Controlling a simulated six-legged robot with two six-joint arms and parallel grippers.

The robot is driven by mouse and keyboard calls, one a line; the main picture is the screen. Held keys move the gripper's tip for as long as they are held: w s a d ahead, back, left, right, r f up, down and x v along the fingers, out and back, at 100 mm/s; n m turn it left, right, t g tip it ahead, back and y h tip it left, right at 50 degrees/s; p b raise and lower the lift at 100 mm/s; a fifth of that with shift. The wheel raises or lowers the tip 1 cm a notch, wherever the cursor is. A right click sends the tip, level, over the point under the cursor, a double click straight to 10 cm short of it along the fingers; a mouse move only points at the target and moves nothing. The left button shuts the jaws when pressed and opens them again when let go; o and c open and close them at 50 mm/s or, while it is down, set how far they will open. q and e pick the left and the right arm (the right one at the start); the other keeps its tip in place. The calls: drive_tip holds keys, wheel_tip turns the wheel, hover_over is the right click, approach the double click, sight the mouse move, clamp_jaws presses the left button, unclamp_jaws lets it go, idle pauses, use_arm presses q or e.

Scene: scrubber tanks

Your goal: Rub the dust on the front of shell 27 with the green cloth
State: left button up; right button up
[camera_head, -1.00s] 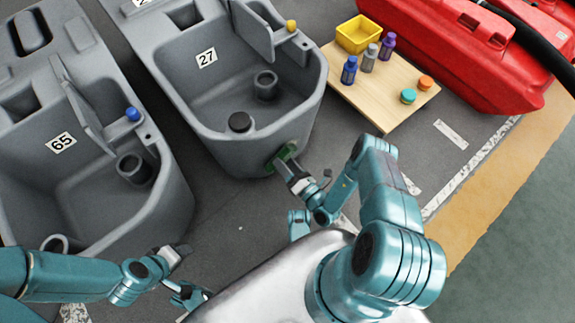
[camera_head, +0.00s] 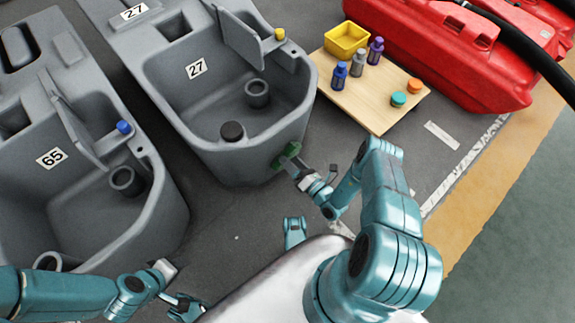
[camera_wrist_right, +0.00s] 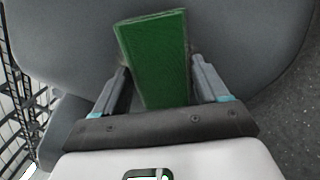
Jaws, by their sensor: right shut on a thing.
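Shell 27 (camera_head: 262,138) is the grey open tank at the middle, with white "27" labels. My right gripper (camera_head: 292,163) is shut on the green cloth (camera_head: 286,156) at the front of shell 27. In the right wrist view the green cloth (camera_wrist_right: 158,58) stands between the two fingers (camera_wrist_right: 163,88), in front of the grey shell wall (camera_wrist_right: 245,35). I cannot tell whether the cloth touches the wall. No dust can be made out; the cloth and gripper cover part of the front. My left gripper (camera_head: 176,284) is low at the left, away from shell 27; its jaws are unclear.
Shell 65 (camera_head: 150,215) stands at the left. A wooden board (camera_head: 375,110) at the right holds a yellow bin (camera_head: 346,40), several small bottles and two caps. Red tanks (camera_head: 470,60) and a black hose (camera_head: 520,50) lie behind. Grey floor is clear before shell 27.

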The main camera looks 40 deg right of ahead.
drive_tip(key=shift+d, duration=2.3)
drive_tip(key=shift+a+r+p, duration=1)
drive_tip(key=shift+a+p, duration=0.5)
drive_tip(key=shift+a, duration=3.45)
drive_tip(key=d+b, duration=0.3)
drive_tip(key=d, duration=0.7)
drive_tip(key=shift+w, duration=0.3)
drive_tip(key=shift+s+a+p, duration=0.1)
drive_tip(key=shift+a+p, duration=0.2)
drive_tip(key=shift+a, duration=0.85)
drive_tip(key=shift+c, duration=0.4)
drive_tip(key=a+p, duration=0.1)
drive_tip(key=a, duration=0.7)
drive_tip(key=shift+s, duration=0.35)
